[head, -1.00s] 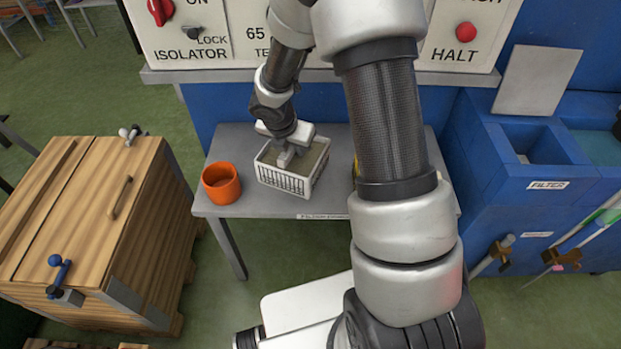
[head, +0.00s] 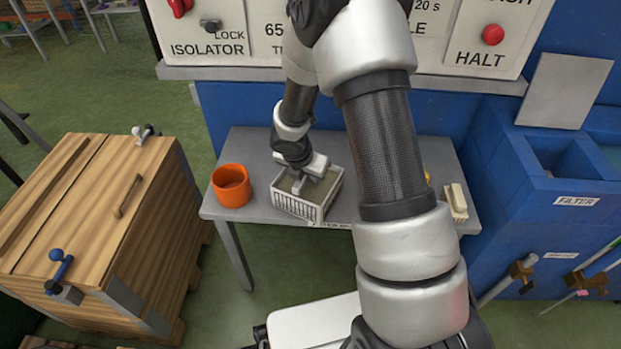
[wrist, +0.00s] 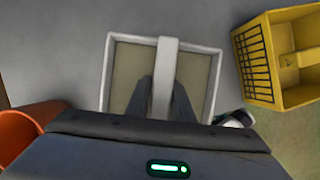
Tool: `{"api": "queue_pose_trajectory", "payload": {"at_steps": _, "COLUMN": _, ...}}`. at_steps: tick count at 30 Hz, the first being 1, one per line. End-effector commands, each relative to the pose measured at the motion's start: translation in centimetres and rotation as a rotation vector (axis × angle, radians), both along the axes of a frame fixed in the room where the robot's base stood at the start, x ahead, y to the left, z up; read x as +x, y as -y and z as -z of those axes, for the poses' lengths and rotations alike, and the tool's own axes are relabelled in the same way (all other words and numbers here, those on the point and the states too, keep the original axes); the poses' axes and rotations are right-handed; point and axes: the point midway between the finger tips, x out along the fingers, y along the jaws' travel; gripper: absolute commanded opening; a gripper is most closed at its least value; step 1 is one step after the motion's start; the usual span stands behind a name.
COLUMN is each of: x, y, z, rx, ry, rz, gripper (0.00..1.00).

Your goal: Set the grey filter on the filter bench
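The grey filter (head: 300,208) is a pale square box with slatted sides and a bar handle across its open top. It is over the front part of the grey filter bench (head: 258,150), its near corner at the bench's front edge and over part of the edge label. I cannot tell whether its base touches the bench. My gripper (head: 302,180) is down at the handle. In the wrist view, the dark fingers (wrist: 164,95) flank the handle closely, and the filter (wrist: 214,70) lies square below them. The lower part of the filter is hidden by my gripper there.
An orange cup (head: 232,187) stands left of the filter. A yellow slatted box (wrist: 262,65) stands to its right, mostly behind my arm in the head view. A cream block (head: 457,203) lies at the bench's right end. A blue unit labelled FILTER (head: 575,201) stands at right, a wooden crate (head: 90,215) at left.

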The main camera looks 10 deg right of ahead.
Motion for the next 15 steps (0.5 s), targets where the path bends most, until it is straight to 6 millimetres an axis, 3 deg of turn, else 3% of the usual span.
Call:
{"api": "queue_pose_trajectory", "payload": {"at_steps": 2, "x": 0.0, "y": 0.0, "z": 0.0, "rx": 0.0, "ry": 0.0, "rz": 0.0, "gripper": 0.36}}
{"api": "queue_pose_trajectory", "payload": {"at_steps": 11, "x": 0.0, "y": 0.0, "z": -0.2, "rx": 0.0, "ry": 0.0, "rz": 0.0, "gripper": 0.36}}
{"api": "queue_pose_trajectory", "payload": {"at_steps": 15, "x": -0.2, "y": -0.2, "z": -1.4, "rx": 0.0, "ry": 0.002, "rz": 0.001, "gripper": 0.36}}
